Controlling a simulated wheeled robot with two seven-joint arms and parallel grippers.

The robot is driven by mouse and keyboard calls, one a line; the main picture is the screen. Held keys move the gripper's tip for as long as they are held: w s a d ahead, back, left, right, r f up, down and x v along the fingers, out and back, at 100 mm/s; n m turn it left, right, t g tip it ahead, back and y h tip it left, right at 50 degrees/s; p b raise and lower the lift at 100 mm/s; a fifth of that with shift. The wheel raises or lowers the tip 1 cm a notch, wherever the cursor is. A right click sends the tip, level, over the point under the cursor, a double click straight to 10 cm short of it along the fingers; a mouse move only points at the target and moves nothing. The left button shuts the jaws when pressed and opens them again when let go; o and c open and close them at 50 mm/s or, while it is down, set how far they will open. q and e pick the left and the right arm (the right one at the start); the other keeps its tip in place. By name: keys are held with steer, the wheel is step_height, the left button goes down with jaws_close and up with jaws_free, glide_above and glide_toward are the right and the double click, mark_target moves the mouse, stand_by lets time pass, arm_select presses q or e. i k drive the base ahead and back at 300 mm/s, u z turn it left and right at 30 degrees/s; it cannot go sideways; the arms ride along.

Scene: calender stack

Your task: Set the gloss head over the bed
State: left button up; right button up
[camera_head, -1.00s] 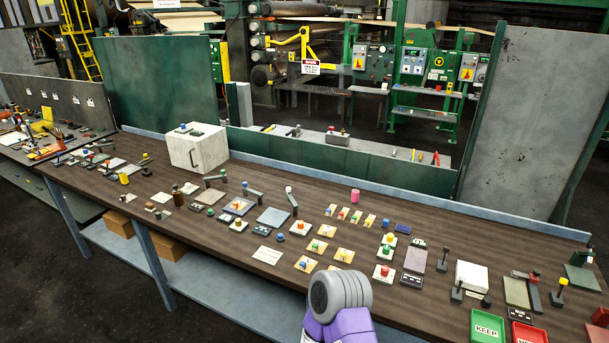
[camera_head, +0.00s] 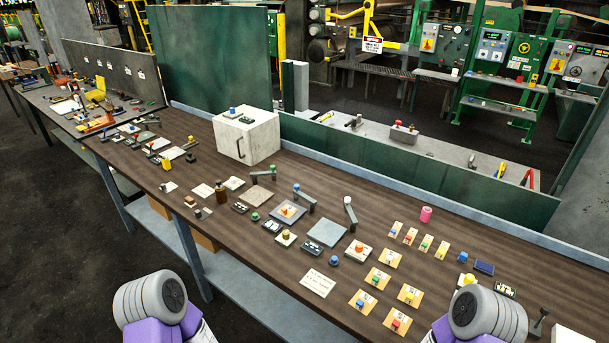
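Several small stations with swing arms stand mid-bench. One dark arm with a green knob (camera_head: 263,176) lies behind a tan plate (camera_head: 258,199). A second arm with a blue-grey knob (camera_head: 304,199) is behind a bluish plate carrying an orange piece (camera_head: 289,211). A third arm with a pale knob (camera_head: 350,213) stands beside a bare grey plate (camera_head: 327,233), pointing away from it. I cannot read which is the gloss head or which plate is its bed. Only grey and purple links of my two arms show at the bottom edge; neither gripper is in view.
A white cabinet (camera_head: 246,136) stands at the back of the brown bench (camera_head: 190,235). Several coloured buttons on tan cards and a pink cylinder (camera_head: 425,214) are at right. A white text card (camera_head: 317,282) lies near the front edge. Green panels (camera_head: 212,62) close off the back.

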mark_target(297, 193)
steer(key=u, duration=0.55)
steer(key=i, duration=0.95)
steer(key=u, duration=0.8)
